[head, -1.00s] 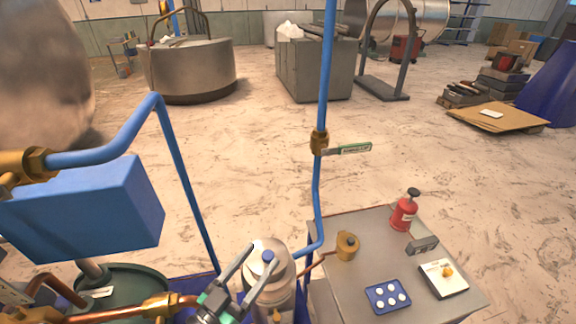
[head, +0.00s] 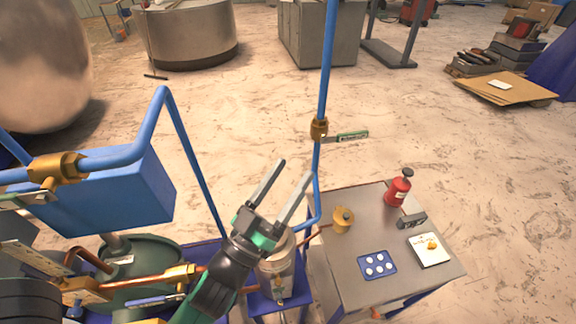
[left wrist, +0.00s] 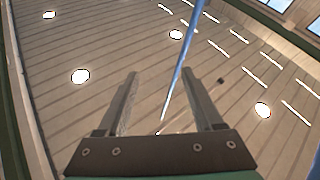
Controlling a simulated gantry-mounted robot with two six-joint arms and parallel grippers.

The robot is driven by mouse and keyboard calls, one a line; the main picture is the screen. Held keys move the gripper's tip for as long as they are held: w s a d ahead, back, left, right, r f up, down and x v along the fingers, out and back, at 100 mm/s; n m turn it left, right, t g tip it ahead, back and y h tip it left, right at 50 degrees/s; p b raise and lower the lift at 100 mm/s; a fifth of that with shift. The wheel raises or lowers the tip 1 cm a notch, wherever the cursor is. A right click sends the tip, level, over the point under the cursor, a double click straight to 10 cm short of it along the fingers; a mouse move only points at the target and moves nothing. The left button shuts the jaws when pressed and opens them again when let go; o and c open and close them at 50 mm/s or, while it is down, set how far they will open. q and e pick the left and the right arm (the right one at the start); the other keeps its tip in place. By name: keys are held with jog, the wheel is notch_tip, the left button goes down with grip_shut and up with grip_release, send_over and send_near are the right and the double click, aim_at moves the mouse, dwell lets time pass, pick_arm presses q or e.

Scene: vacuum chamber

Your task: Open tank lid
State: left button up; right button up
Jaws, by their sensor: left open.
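A small silver tank (head: 283,266) stands beside the left edge of the grey table. My left arm and gripper cover much of its top, so I cannot tell how its lid sits. My left gripper (head: 295,169) is open and empty, its two fingers apart and pointing away from me, up and to the right in the head view. It appears in front of the tank and near the blue pipe. In the left wrist view the open fingers (left wrist: 161,74) have nothing between them except the blue pipe in the background. My right gripper is not in view.
The blue vertical pipe (head: 325,75) has a brass valve with a green handle (head: 345,136). The grey table (head: 350,270) holds a red bottle (head: 398,188), a brass fitting (head: 342,219) and a blue button panel (head: 377,264). A blue box (head: 115,200) is at left. Open floor lies beyond.

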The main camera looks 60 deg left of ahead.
pick_arm(q)
jog(key=shift+w+r, duration=0.1)
jog(key=shift+r, duration=0.2)
dwell(0.4)
